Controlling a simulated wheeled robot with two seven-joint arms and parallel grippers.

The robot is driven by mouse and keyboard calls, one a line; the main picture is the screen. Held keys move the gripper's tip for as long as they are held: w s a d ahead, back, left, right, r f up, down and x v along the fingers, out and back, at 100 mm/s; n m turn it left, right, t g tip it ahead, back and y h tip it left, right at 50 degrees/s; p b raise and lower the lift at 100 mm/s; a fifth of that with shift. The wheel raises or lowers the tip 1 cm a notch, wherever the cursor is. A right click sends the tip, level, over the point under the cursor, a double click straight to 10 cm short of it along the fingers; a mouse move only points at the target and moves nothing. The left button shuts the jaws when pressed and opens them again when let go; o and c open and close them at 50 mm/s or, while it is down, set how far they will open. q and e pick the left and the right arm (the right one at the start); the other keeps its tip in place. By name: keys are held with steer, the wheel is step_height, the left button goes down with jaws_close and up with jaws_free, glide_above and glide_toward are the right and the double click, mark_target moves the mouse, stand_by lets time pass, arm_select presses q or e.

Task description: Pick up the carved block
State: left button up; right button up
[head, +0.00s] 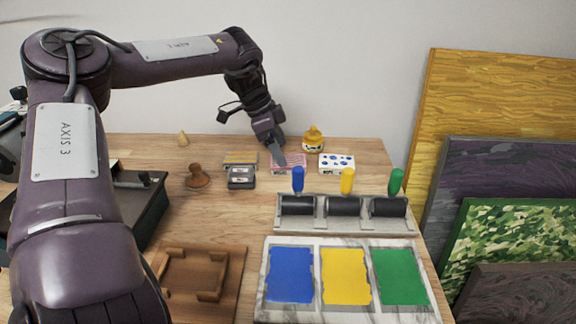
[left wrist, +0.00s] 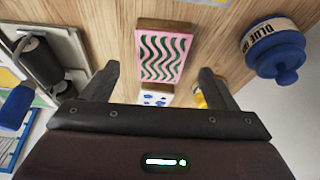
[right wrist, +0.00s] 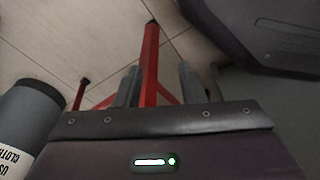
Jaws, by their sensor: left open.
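A carved block (left wrist: 162,55) with a pink face, dark green wavy grooves and a wooden edge lies on the wooden table. In the left wrist view it is just ahead of my left gripper (left wrist: 160,84), lined up between the open fingers and not gripped. In the head view the pink block (head: 290,160) is partly hidden by my left gripper (head: 277,156), which points down at it.
A yellow jar (head: 313,139) stands behind the blocks, and a blue jar (left wrist: 275,48) is close beside my left gripper. Three rollers (head: 343,207) in a rack, paint trays (head: 347,276) and a wooden frame (head: 205,275) are nearer. A red stand (right wrist: 150,55) is near my right gripper.

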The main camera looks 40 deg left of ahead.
mark_target(288, 161)
arm_select(q)
steer(key=x, duration=0.4)
steer(key=shift+w, duration=0.1)
steer(key=shift+f, duration=0.2)
steer(key=shift+c, duration=0.4)
steer(key=c, duration=1)
steer(key=shift+r, duration=0.2)
